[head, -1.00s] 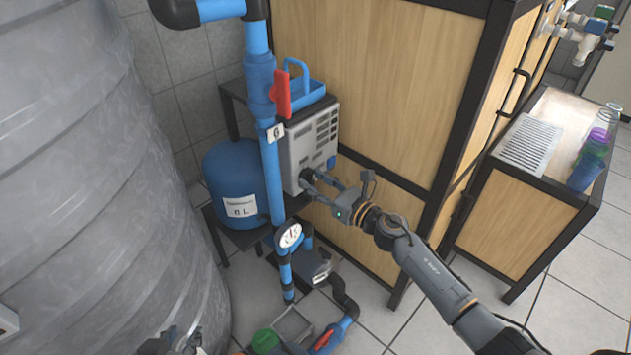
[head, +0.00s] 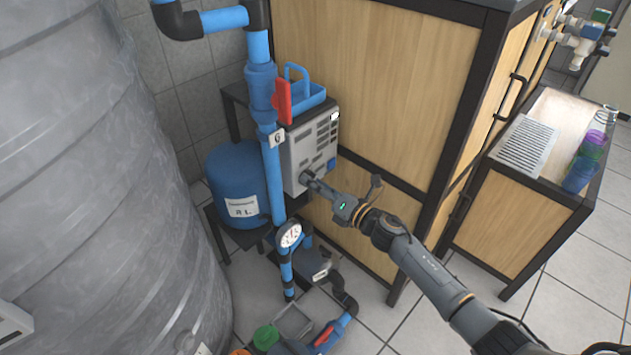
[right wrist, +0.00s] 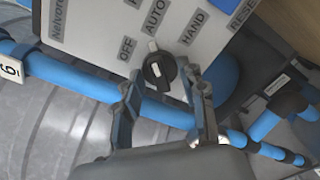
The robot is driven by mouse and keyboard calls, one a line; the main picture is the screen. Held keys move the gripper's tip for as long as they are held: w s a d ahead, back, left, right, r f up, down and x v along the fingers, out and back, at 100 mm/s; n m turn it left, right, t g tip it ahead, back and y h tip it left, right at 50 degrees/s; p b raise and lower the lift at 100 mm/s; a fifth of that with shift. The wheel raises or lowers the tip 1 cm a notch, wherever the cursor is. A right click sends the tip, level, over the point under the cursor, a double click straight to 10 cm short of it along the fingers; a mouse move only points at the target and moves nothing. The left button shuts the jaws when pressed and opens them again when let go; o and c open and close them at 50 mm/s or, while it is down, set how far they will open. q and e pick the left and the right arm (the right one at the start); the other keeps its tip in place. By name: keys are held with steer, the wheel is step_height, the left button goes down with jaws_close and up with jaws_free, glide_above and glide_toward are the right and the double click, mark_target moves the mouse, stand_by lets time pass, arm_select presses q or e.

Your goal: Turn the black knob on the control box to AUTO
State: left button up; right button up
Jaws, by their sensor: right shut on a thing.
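The grey control box (head: 306,146) is fixed beside the wooden cabinet, behind the blue pipe. Its black knob (right wrist: 158,70) shows in the right wrist view, below the labels OFF, AUTO (right wrist: 153,18) and HAND. The knob's white mark points up, roughly at AUTO and leaning slightly to the OFF side. My right gripper (head: 311,179) is at the lower front of the box. In the right wrist view its fingers (right wrist: 160,88) are on both sides of the knob, shut on it. In the head view the gripper hides the knob. My left gripper is not in view.
A blue vertical pipe (head: 270,178) with a red valve handle (head: 283,101) stands just left of the box. A blue tank (head: 235,180) and a large grey tank (head: 100,170) are further left.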

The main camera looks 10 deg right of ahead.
steer(key=shift+m, duration=0.6)
steer(key=o, duration=1.1)
steer(key=shift+o, duration=0.2)
steer(key=v, duration=1.2)
